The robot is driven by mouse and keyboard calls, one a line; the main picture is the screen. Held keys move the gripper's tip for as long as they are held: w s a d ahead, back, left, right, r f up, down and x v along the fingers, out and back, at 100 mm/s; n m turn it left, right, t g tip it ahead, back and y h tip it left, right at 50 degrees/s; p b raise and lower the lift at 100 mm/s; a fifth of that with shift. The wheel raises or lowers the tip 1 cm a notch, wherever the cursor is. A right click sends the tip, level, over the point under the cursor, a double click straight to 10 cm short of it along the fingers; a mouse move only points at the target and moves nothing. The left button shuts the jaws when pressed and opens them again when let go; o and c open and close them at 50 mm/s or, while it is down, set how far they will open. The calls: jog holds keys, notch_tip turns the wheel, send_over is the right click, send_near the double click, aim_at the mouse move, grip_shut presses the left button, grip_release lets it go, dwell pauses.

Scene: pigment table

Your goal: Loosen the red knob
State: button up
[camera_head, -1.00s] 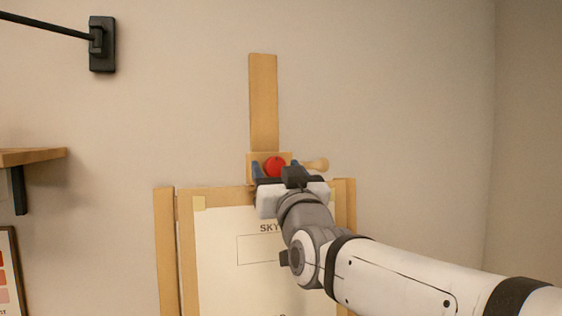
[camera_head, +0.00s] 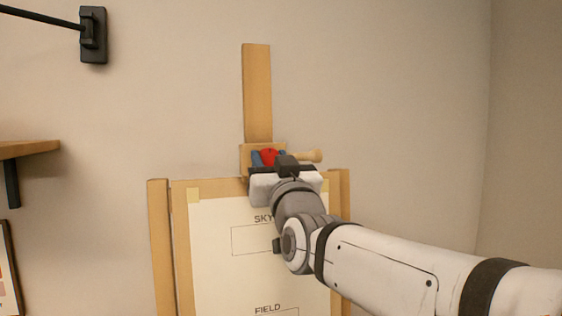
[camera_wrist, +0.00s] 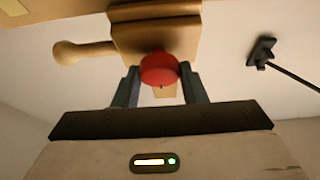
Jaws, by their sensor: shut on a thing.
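The red knob (camera_head: 268,156) is on the wooden clamp block (camera_head: 246,160) of the easel, at the foot of the upright post. In the wrist view the red knob (camera_wrist: 158,70) sits between the two blue-grey fingers of my gripper (camera_wrist: 160,88). My gripper (camera_head: 267,158) is shut on the knob, a finger on each side of it. The wrist partly hides the knob and the block in the head view.
A wooden peg handle (camera_head: 308,156) sticks out to the right of the block. Below is a board with a paper sheet (camera_head: 215,245) marked SKY and FIELD. A shelf (camera_head: 28,149) and a black wall bracket (camera_head: 93,35) are at left. The wall at right is bare.

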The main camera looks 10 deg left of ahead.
jog(key=shift+s+a+m+t+h+b, duration=0.1)
jog(key=shift+m+t+h+b, duration=0.15)
jog(key=shift+m+h, duration=0.55)
jog(key=shift+a+m+t+h+b, duration=0.15)
jog(key=shift+m+t+h, duration=0.2)
jog(key=shift+m, duration=0.95)
jog(key=m+h+p, duration=0.1)
jog(key=m+h, duration=0.1)
jog(key=m, duration=0.2)
jog(key=m+h+p, duration=0.1)
jog(key=m+h, duration=0.1)
jog(key=m, duration=0.2)
jog(key=shift+r+h+p, duration=0.2)
jog(key=shift+h+p, duration=0.05)
jog(key=shift+p, duration=0.05)
jog(key=m+h+p, duration=0.1)
jog(key=m+p, duration=0.1)
jog(key=m, duration=0.1)
jog(key=m+g+h+p, duration=0.1)
jog(key=m+h, duration=0.1)
jog(key=m, duration=0.1)
jog(key=shift+r+m+p, duration=0.2)
jog(key=shift+m+p, duration=0.1)
jog(key=shift+p, duration=0.1)
jog(key=shift+f+m+g+h+p, duration=0.1)
jog(key=shift+m+g+h+p, duration=0.15)
jog(key=shift+m+g+p, duration=0.6)
jog(key=shift+m+g+h+p, duration=0.25)
jog(key=shift+m+g+p, duration=0.1)
jog(key=shift+m, duration=0.9)
